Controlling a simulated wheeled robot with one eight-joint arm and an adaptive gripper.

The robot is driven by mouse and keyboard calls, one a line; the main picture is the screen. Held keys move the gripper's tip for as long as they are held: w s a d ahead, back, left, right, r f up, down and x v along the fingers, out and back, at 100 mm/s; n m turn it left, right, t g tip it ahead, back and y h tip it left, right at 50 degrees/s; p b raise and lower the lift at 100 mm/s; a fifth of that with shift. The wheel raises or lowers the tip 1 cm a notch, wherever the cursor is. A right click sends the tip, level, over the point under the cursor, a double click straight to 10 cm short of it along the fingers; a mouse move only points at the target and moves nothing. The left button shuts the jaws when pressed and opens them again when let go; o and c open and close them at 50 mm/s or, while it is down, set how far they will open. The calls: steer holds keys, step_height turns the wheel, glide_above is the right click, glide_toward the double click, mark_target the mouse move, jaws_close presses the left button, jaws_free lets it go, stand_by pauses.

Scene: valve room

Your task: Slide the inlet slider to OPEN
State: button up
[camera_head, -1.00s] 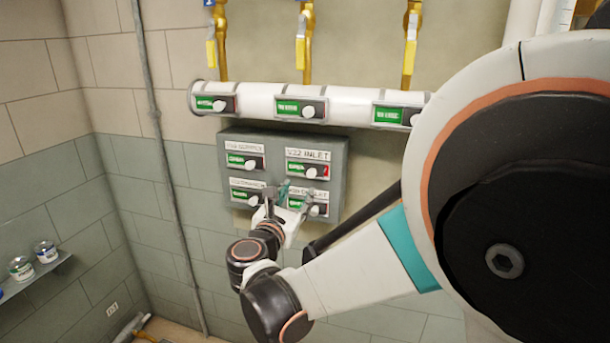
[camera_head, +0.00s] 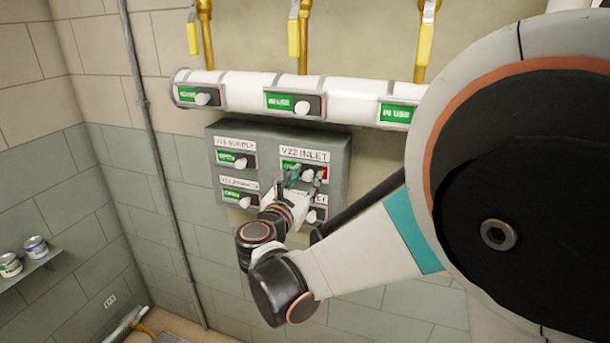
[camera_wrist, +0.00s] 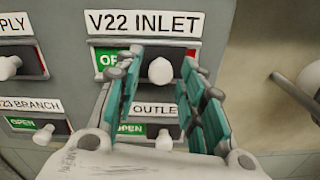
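The V22 INLET slider's white knob (camera_wrist: 160,71) sits right of the middle of its slot, below the V22 INLET label (camera_wrist: 145,23). Green with part of the word OPEN shows left of it, and a strip of red at the slot's right end. My gripper (camera_head: 305,183) is in front of this slider, and its knob (camera_head: 307,175) shows between the fingertips. In the wrist view the teal-padded fingers are apart, one on each side of the knob, with a gap visible around it. The left finger hides part of the slot. Contact cannot be told.
The grey panel (camera_head: 342,172) also carries a supply slider (camera_head: 240,163), a V23 BRANCH slider (camera_wrist: 43,133) and an outlet slider (camera_wrist: 163,139) below the inlet. A white pipe (camera_head: 243,93) with similar sliders runs above. A shelf with cans (camera_head: 35,247) is far left.

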jaws_close()
steer(key=shift+s+d, duration=0.25)
steer(key=shift+d, duration=0.4)
steer(key=shift+f, duration=0.1)
steer(key=shift+o, duration=1.4)
jaws_free()
steer(key=shift+o, duration=0.2)
